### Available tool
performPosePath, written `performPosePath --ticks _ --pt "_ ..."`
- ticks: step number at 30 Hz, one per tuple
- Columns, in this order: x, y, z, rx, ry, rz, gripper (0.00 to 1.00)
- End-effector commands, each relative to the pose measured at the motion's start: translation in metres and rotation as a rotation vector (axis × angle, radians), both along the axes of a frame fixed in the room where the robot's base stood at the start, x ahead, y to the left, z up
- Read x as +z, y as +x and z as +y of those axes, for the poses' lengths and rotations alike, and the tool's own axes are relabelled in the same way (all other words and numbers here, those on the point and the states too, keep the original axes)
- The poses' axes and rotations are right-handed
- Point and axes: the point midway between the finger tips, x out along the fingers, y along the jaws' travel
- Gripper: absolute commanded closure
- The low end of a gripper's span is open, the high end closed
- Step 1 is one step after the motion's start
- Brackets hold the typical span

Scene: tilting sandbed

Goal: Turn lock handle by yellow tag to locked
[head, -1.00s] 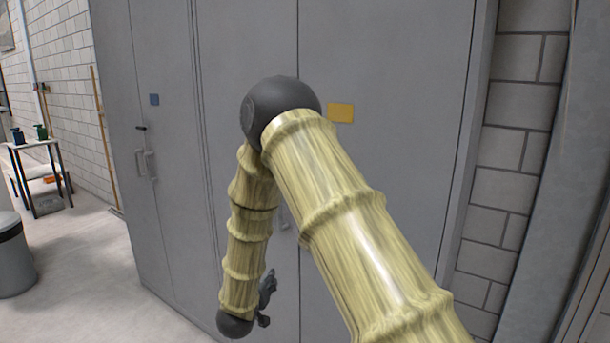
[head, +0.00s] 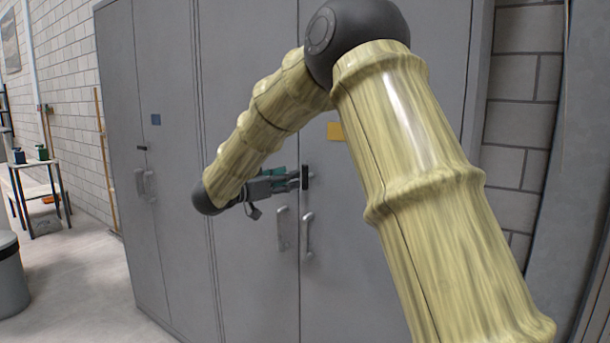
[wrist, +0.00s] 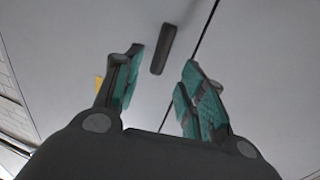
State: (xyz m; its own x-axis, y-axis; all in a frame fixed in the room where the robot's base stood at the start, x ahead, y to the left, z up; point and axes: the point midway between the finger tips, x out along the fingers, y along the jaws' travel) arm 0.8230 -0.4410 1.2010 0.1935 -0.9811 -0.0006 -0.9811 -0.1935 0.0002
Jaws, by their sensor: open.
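The yellow tag (head: 335,131) is on the grey cabinet door, partly hidden by my arm. It also shows as a sliver at the left in the wrist view (wrist: 98,84). The dark lock handle (head: 305,176) stands upright on the door below and left of the tag, beside the door seam. In the wrist view the handle (wrist: 163,48) shows just beyond the gap between the fingertips. My gripper (head: 295,178) is open and points at the handle from the left, with teal pads (wrist: 205,105) on its fingers. Whether a finger touches the handle cannot be told.
Two pale door pulls (head: 308,235) stand out below my gripper. Another door at the left has a blue tag (head: 156,119), a small dark handle (head: 142,148) and pulls. A grey bin (head: 10,275) and a small table (head: 35,164) stand far left, with open floor between.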

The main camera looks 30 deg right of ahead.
Motion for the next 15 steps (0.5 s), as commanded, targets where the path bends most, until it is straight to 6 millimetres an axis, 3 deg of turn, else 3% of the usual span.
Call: performPosePath --ticks 9,15 --pt "0.0 0.01 -0.05 0.0 0.002 0.0 0.59" --pt "0.0 0.014 -0.069 0.001 0.001 -0.001 0.59"
